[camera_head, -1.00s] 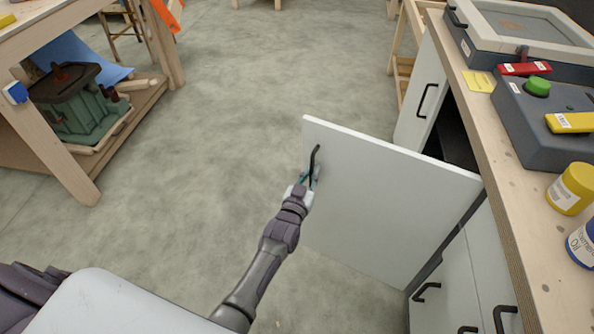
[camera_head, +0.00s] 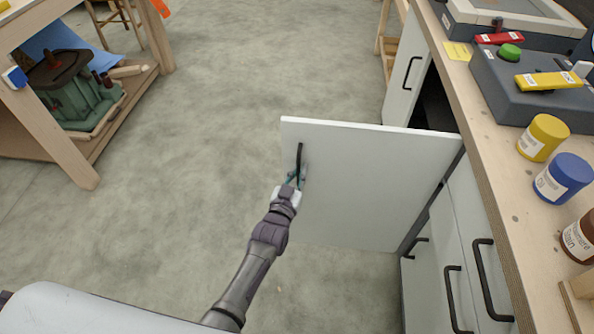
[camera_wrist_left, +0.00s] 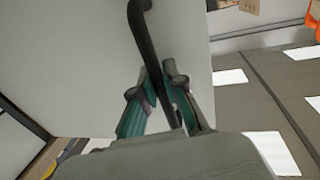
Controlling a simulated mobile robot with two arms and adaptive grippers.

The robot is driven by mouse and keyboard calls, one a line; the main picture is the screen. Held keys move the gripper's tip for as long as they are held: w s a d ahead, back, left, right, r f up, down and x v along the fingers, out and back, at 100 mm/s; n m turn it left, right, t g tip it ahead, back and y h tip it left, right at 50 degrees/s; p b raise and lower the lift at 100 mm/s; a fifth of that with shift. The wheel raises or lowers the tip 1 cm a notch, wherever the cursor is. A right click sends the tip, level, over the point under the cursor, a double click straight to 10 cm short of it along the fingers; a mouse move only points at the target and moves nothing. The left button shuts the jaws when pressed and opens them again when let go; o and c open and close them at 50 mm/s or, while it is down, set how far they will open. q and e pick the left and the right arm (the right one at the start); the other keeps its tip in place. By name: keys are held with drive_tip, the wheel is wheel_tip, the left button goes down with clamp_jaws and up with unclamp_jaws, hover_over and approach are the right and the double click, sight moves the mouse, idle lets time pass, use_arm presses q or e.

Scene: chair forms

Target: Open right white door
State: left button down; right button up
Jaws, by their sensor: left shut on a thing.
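The white door (camera_head: 365,190) stands swung out wide from the cabinet under the workbench, hinged on its right edge. Its black handle (camera_head: 299,160) is near the free left edge. My left gripper (camera_head: 293,180) is shut on the handle's lower part. In the left wrist view, the teal fingers of the gripper (camera_wrist_left: 160,105) sit on both sides of the black handle (camera_wrist_left: 148,45), with the white door panel (camera_wrist_left: 75,60) behind. The dark cabinet opening (camera_head: 432,103) shows partly above the door. My right gripper is not in view.
Another white door (camera_head: 407,75) with a black handle is beyond the opening. White drawers (camera_head: 455,260) with black handles are nearer. The wooden benchtop (camera_head: 500,170) holds jars and a grey device. Open grey floor (camera_head: 220,100) lies to the left.

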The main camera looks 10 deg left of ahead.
use_arm(q)
drive_tip(key=c, duration=1.5)
unclamp_jaws()
drive_tip(key=s, duration=0.4)
drive_tip(key=s+a, duration=0.1)
drive_tip(key=s, duration=0.7)
drive_tip(key=shift+a, duration=0.35)
